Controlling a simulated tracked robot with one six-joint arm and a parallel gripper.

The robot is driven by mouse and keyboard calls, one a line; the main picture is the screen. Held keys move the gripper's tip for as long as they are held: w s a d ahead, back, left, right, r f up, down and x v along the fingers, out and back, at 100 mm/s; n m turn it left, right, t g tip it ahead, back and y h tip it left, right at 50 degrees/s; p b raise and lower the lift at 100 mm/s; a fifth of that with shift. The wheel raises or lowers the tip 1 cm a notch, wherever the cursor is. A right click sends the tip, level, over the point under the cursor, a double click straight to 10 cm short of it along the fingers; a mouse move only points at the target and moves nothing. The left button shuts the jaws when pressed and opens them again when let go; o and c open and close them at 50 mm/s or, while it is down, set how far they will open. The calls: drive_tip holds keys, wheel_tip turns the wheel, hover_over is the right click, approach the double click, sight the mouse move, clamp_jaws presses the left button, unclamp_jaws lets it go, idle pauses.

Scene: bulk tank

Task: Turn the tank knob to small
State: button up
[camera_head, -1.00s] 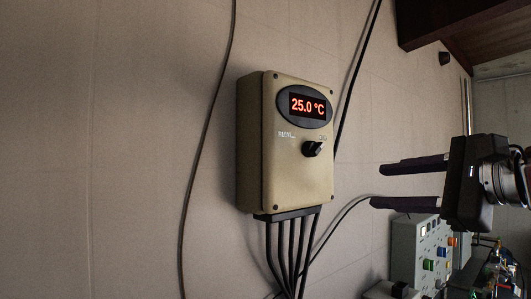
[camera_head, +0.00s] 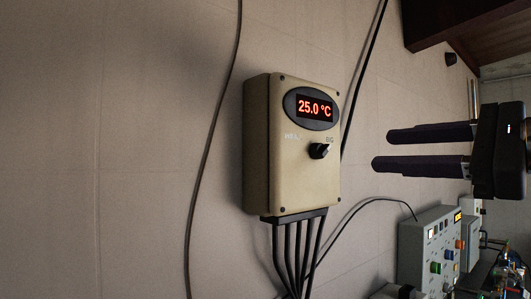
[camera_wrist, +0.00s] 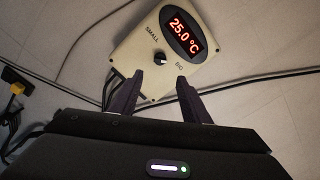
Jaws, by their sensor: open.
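The tank knob (camera_head: 319,151) is a small black knob on the front of a beige control box (camera_head: 258,150) fixed to the wall. A red display (camera_head: 313,108) above it reads 25.0 °C. In the wrist view the knob (camera_wrist: 160,59) sits between the printed words SMALL on the left and BIG on the right. Its exact pointing is too small to tell. My gripper (camera_head: 383,150) is open and empty, to the right of the box in the head view and apart from it. In the wrist view its fingertips (camera_wrist: 161,82) appear just below the knob.
Several black cables (camera_head: 296,255) run down from the box's underside. A loose cable (camera_head: 214,130) hangs on the wall to the left. A grey panel with coloured buttons (camera_head: 430,245) stands at the lower right.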

sight(327, 152)
drive_tip(key=shift+x, duration=6.4)
drive_tip(key=c, duration=1)
